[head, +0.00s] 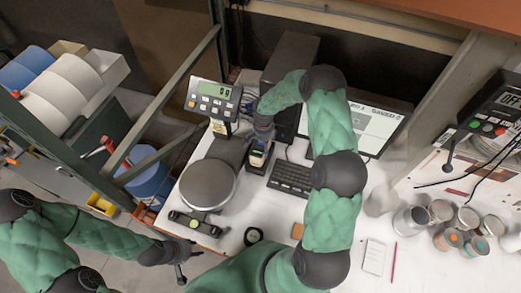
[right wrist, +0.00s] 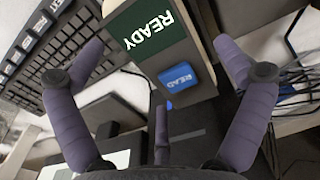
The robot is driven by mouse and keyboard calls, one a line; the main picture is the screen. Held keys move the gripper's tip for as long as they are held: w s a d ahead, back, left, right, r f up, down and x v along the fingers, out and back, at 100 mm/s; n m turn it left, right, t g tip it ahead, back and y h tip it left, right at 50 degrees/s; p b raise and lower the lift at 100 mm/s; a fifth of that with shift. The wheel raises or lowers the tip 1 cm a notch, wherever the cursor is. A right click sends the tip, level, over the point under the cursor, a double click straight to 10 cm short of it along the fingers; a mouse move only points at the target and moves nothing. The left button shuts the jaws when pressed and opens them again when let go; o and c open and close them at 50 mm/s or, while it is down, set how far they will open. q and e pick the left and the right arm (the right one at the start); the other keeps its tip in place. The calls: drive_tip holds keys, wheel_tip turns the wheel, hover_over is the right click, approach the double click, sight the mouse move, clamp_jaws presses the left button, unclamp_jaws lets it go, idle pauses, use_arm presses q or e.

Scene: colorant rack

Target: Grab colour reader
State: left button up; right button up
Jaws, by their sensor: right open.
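The colour reader (head: 257,158) stands on the white bench between the round-pan scale and the keyboard. In the right wrist view the colour reader (right wrist: 152,45) shows a green READY screen and a blue READ button (right wrist: 175,79). My right gripper (head: 262,134) is just over it at its far side. In the wrist view the right gripper's (right wrist: 160,52) purple fingers are spread wide, one on each side of the reader, with visible gaps. My left gripper (head: 183,262) hangs low near the bench's front-left edge, away from the reader, with its fingers apart and empty.
The scale (head: 208,184) with its display (head: 213,99) is left of the reader. The keyboard (head: 291,178) and monitor (head: 365,125) are on its right. Several cans (head: 441,211) stand at the right. A notepad (head: 374,257) and red pencil lie in front.

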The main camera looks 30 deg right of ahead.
wheel_tip(320, 180, down, 4)
drive_tip(key=shift+w+d+r, duration=0.1)
drive_tip(key=shift+r, duration=0.15)
drive_tip(key=c, duration=1.1)
drive_tip(key=shift+r, duration=0.1)
drive_tip(key=c, duration=0.4)
drive_tip(key=shift+r, duration=0.1)
